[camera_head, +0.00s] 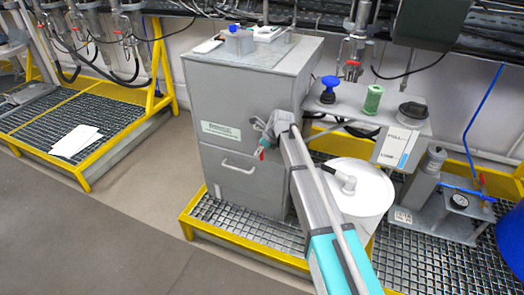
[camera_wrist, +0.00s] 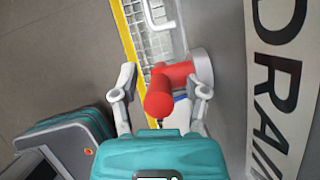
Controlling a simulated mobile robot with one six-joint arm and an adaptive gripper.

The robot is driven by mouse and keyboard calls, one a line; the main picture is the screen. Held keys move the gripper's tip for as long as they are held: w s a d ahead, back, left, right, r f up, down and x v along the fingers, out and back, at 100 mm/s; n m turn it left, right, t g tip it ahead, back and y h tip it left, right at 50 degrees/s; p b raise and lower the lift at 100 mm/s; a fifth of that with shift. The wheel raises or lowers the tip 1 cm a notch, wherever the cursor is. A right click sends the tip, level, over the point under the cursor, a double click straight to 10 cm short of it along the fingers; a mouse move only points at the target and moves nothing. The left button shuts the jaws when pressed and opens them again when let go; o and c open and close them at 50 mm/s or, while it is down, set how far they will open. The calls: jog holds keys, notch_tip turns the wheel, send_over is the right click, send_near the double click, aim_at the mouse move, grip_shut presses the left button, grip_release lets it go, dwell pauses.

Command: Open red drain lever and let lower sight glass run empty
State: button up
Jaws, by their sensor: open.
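The red drain lever (camera_wrist: 160,95) is in the wrist view, with a round red end and a grey hub at its right against the grey cabinet. My gripper (camera_wrist: 164,84) is open, with one finger on each side of the lever. I cannot tell whether either finger touches it. In the head view my gripper (camera_head: 268,138) is at the front of the grey cabinet (camera_head: 205,105), right of its label, and a small bit of red shows below it. A large DRAIN label (camera_wrist: 278,75) is right of the lever. I cannot make out the lower sight glass.
A white bar handle (camera_head: 238,168) is on the cabinet front below my gripper. A white drum (camera_head: 372,195) stands right of the cabinet. Yellow-edged grating (camera_head: 240,222) lies underneath. The grey floor at the left front is clear.

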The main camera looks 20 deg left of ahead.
jog(key=shift+d+f+y+b, duration=0.15)
jog(key=shift+y+b, duration=0.15)
jog(key=shift+b, duration=0.15)
jog(key=shift+y+b, duration=0.45)
jog(key=shift+y, duration=0.05)
jog(key=y+b, duration=0.4)
jog(key=b, duration=0.1)
jog(key=shift+f+t, duration=0.15)
jog(key=shift+t, duration=0.15)
jog(key=y+b, duration=0.3)
jog(key=b, duration=0.2)
jog(key=y+b, duration=0.4)
jog(key=b, duration=0.1)
jog(key=shift+d+m+t+b, duration=0.15)
jog(key=shift+m+t+b, duration=0.15)
jog(key=shift+m+t, duration=0.1)
jog(key=s+d, duration=0.2)
jog(key=d, duration=1.2)
jog(key=s+d+f+n+t+h+p, duration=0.1)
jog(key=s+d+f+n+h+p, duration=0.1)
jog(key=s+d+f+n+h, duration=0.8)
jog(key=shift+s+d+f+n+h+p, duration=0.25)
jog(key=shift+f+n, duration=0.35)
jog(key=shift+n, duration=2.6)
jog(key=shift+w+a, duration=0.1)
